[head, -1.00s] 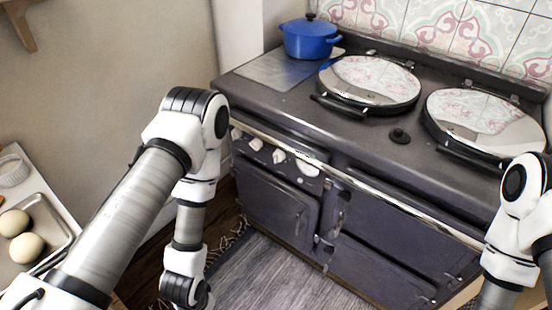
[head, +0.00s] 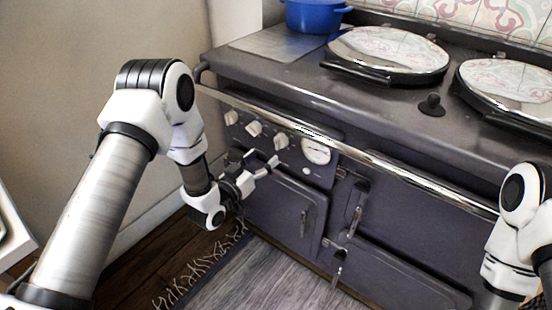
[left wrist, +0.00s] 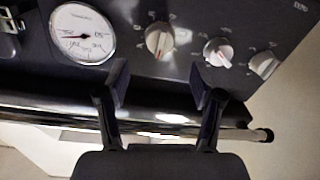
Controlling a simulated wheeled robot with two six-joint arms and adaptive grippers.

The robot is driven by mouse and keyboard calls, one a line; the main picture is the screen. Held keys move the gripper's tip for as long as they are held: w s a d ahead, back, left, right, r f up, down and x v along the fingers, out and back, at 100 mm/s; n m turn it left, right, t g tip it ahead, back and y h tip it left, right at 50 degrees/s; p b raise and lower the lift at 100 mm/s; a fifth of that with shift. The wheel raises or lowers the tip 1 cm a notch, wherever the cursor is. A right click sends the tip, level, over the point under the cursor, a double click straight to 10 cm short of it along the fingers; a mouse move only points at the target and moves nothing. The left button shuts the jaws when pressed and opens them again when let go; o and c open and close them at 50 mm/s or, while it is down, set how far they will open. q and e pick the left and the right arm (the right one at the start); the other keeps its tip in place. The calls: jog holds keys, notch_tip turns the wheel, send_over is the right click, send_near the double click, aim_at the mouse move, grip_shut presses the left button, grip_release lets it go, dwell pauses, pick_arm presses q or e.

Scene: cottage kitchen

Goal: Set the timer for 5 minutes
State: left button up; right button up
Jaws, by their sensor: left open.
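The range's front panel (head: 268,148) carries three white knobs in a row: a left knob (head: 231,117), a middle knob (head: 253,128) and a right knob (head: 281,140). A round white dial gauge (head: 316,150) is right of them. I cannot tell which one is the timer. My left gripper (head: 264,170) is open and empty, just in front of the panel below the right knob. In the left wrist view, the open fingers (left wrist: 162,90) point toward the panel, with the right knob (left wrist: 159,38) ahead between them and the gauge (left wrist: 82,33) at left.
A chrome rail (head: 330,143) runs along the range's front edge above the panel. Oven doors (head: 280,207) with latches are below. Two round hob lids (head: 388,52) and a blue pot (head: 316,15) are on top. A grey rug (head: 270,280) lies on the floor.

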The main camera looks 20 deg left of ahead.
aim_at(277, 145)
pick_arm(q)
jog(key=x, duration=0.7)
jog(key=shift+w+d, duration=0.15)
jog(key=shift+w, duration=0.15)
jog(key=c, duration=1.2)
